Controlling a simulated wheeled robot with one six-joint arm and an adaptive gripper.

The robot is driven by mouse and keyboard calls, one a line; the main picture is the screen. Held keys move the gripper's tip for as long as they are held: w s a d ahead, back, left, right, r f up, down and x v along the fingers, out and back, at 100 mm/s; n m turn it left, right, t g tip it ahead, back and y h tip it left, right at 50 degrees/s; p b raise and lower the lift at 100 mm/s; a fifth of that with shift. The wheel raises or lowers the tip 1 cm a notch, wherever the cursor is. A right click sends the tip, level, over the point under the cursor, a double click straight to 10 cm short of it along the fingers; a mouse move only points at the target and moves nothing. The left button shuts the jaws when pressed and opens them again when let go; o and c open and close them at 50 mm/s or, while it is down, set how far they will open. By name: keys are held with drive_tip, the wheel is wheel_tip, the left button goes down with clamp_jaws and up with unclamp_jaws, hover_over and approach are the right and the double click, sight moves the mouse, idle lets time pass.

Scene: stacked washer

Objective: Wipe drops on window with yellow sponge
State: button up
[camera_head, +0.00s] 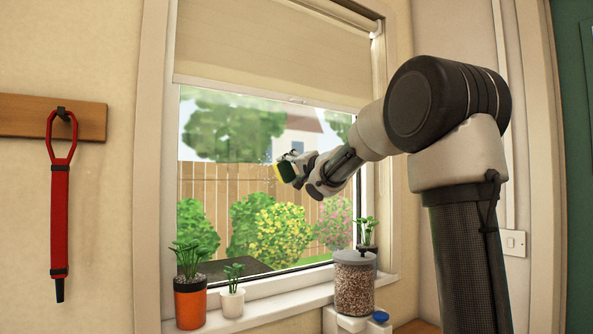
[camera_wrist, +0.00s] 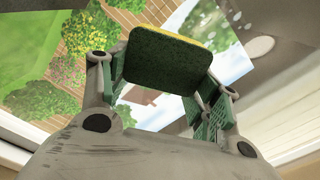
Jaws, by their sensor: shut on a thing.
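The yellow sponge (camera_head: 279,173) has a dark green scouring side. It also shows in the wrist view (camera_wrist: 168,62), green face towards the camera with a thin yellow edge at the top. My gripper (camera_head: 288,171) is shut on it, with a finger at each side in the wrist view (camera_wrist: 163,76). The sponge is in front of the window (camera_head: 215,187), around mid-pane; I cannot tell whether it touches the glass. Pale drop-like spots (camera_wrist: 258,47) show at upper right in the wrist view, and faint specks near the sponge in the head view.
A roller blind (camera_head: 270,45) covers the window's upper part. A red tool (camera_head: 60,205) hangs from a wooden rail at left.

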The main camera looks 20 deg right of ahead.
sight(265, 162)
drive_tip(key=shift+s+a, duration=0.3)
drive_tip(key=shift+a, duration=1)
drive_tip(key=shift+s+a, duration=0.3)
drive_tip(key=shift+a, duration=1.05)
drive_tip(key=shift+s+a, duration=0.3)
drive_tip(key=shift+a, duration=1)
drive_tip(key=shift+s+a, duration=0.15)
drive_tip(key=shift+a, duration=0.75)
drive_tip(key=shift+s+a, duration=0.1)
drive_tip(key=shift+a, duration=0.75)
drive_tip(key=shift+a+r, duration=0.1)
drive_tip(key=shift+r, duration=0.8)
drive_tip(key=shift+w+d, duration=0.2)
drive_tip(key=shift+d, duration=0.75)
drive_tip(key=shift+w+d, duration=0.2)
drive_tip(key=shift+d, duration=0.75)
drive_tip(key=shift+w+d, duration=0.35)
drive_tip(key=shift+d, duration=1.55)
drive_tip(key=shift+w+d, duration=0.3)
drive_tip(key=shift+d, duration=1.55)
drive_tip(key=shift+w+d, duration=0.35)
drive_tip(key=shift+d, duration=1.55)
drive_tip(key=shift+s, duration=0.1)
drive_tip(key=shift+s+d, duration=0.2)
drive_tip(key=shift+s, duration=0.75)
drive_tip(key=shift+s+d, duration=0.15)
drive_tip(key=shift+s, duration=0.8)
drive_tip(key=shift+s+d, duration=0.2)
drive_tip(key=shift+s, duration=0.75)
